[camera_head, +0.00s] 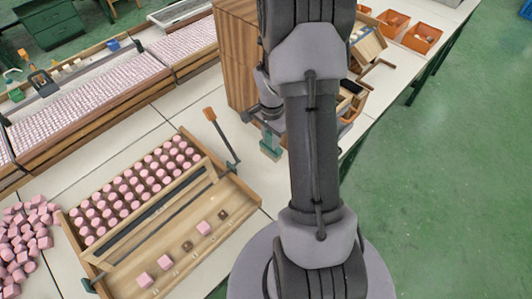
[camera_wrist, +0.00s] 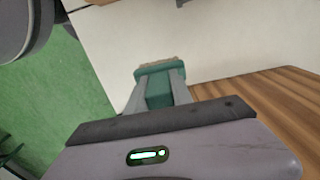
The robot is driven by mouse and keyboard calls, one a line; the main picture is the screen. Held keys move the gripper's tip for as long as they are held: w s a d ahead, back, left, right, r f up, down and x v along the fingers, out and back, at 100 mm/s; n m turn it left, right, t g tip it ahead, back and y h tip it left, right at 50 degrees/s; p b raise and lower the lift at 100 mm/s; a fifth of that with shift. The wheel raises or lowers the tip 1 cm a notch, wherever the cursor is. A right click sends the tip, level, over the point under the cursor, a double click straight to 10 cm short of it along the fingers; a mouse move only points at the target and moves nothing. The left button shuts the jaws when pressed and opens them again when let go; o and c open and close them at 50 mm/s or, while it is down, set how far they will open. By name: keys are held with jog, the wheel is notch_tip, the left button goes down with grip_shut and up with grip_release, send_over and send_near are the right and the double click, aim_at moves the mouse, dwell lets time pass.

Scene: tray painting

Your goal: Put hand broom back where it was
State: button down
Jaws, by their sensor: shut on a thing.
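My gripper (camera_head: 268,128) is beside the lower front of the tall wooden box, partly hidden behind my arm. It is shut on the hand broom, whose green body (camera_head: 271,150) shows just below the fingers over the white table. In the wrist view the two grey fingers (camera_wrist: 156,90) clasp the broom's green block (camera_wrist: 158,74), with a tan bristle edge at its far end. I cannot tell whether the bristles touch the table.
The wooden box (camera_head: 236,60) stands close by; its striped side fills the lower right of the wrist view (camera_wrist: 275,95). Orange bins (camera_head: 421,38) stand behind. Bare white table (camera_head: 185,112) lies between.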

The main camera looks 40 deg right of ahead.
aim_at(271, 151)
notch_tip(271, 151, down, 6)
jog(key=shift+s+r+b, duration=0.15)
jog(key=shift+b, duration=0.6)
jog(key=shift+f, duration=0.25)
jog(key=c, duration=1.1)
grip_release()
jog(key=shift+r, duration=0.1)
jog(key=shift+r, duration=0.1)
